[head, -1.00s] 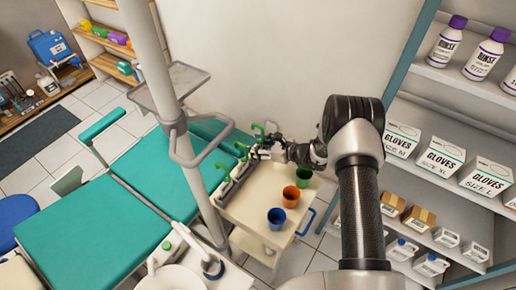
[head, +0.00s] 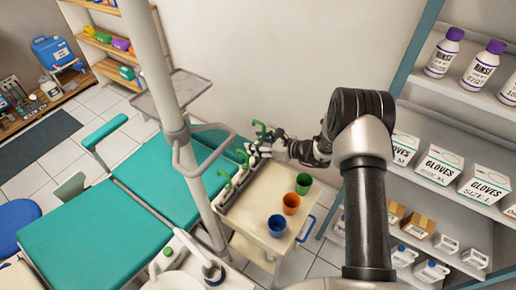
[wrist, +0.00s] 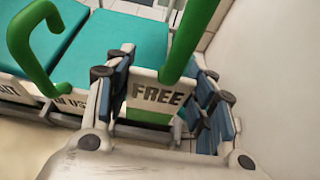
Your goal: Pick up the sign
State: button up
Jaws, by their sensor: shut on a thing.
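The white sign (wrist: 158,95) reads "FREE" and has a green hooked handle (head: 259,129). In the wrist view, my gripper (wrist: 163,82) is shut on it, with a finger pad at each side; the handle rises past the fingers. In the head view, my gripper (head: 262,147) is at the far end of the trolley's left side. A second sign (wrist: 75,103), partly hidden, reads "IN US" beside the held one and has its own green hook (wrist: 28,50). I cannot tell how far the held sign is above the trolley.
A cream trolley (head: 254,212) carries blue (head: 277,226), orange (head: 291,204) and green (head: 304,183) cups. A grey pole (head: 180,130) with a tray stands left of it, by a teal dental chair (head: 90,225). A wall is close behind; a stocked shelf (head: 440,100) is right.

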notch_tip(320, 180, up, 14)
jog(key=p, duration=0.3)
jog(key=shift+r, duration=0.25)
dwell(0.7)
